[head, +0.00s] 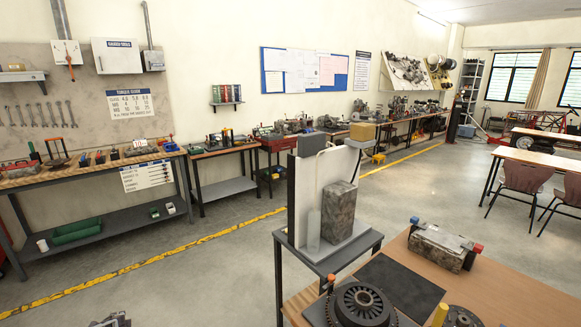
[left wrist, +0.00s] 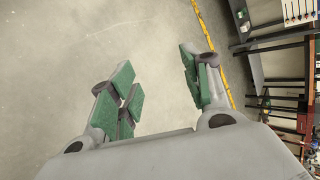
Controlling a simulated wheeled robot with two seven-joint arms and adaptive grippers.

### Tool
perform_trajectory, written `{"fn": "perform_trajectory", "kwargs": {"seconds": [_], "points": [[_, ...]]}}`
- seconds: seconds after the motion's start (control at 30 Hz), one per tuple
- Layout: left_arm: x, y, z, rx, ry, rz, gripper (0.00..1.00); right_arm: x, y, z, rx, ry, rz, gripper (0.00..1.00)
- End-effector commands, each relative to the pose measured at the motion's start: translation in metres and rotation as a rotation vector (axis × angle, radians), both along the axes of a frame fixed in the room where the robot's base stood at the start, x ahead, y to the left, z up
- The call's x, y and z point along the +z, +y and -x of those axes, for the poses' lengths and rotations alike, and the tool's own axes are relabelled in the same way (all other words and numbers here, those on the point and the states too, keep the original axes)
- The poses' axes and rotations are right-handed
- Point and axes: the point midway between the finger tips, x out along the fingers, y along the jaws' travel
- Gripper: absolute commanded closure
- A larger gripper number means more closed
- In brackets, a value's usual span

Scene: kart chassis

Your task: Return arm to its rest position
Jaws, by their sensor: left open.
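My left gripper (left wrist: 156,68) fills the lower part of the left wrist view. Its grey fingers with green pads stand wide apart, and nothing is between them. Bare concrete floor (left wrist: 75,35) shows behind and between the fingers. In the head view only a small grey and dark piece, which looks like the top of my left gripper (head: 111,321), shows at the bottom edge, left of the middle. The rest of my left arm is outside that view. My right gripper is in neither view.
A wooden worktable (head: 510,297) with a round gear part (head: 362,303), a dark mat (head: 400,284) and a metal block (head: 443,246) is at lower right. A small stand (head: 322,262) is beside it. Floor at lower left is clear, crossed by a yellow line (head: 150,261); a tool bench (head: 85,178) lines the wall.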

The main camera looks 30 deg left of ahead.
Motion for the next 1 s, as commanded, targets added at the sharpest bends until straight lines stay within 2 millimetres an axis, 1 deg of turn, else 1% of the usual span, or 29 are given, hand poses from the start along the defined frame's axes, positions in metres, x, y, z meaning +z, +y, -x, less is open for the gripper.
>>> {"fn": "perform_trajectory", "kwargs": {"seconds": [0.03, 0.27, 0.3, 0.47, 0.57, 0.67, 0.77, 0.9, 0.97, 1.0], "points": [[-0.001, 0.003, 0.01, 0.001, -0.006, 0.0, 0.52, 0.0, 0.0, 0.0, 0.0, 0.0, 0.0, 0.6], [-0.002, 0.011, 0.041, 0.006, -0.037, 0.01, 0.52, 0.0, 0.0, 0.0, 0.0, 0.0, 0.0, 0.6], [-0.012, 0.001, 0.04, 0.01, -0.041, 0.026, 0.52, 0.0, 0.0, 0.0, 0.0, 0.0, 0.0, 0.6], [-0.04, -0.025, 0.049, 0.024, -0.039, 0.067, 0.52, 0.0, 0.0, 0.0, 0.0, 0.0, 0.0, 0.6], [-0.059, -0.045, 0.055, 0.034, -0.038, 0.097, 0.52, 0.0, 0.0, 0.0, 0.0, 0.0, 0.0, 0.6], [-0.081, -0.069, 0.061, 0.045, -0.038, 0.131, 0.52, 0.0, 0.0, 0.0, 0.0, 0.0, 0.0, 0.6], [-0.108, -0.1, 0.07, 0.06, -0.038, 0.176, 0.52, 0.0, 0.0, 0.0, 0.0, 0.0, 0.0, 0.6], [-0.147, -0.151, 0.082, 0.083, -0.038, 0.245, 0.52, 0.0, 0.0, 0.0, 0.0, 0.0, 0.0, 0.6], [-0.162, -0.174, 0.086, 0.092, -0.038, 0.274, 0.52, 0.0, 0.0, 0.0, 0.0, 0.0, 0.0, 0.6], [-0.172, -0.189, 0.089, 0.099, -0.038, 0.293, 0.52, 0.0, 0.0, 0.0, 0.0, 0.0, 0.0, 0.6]]}}
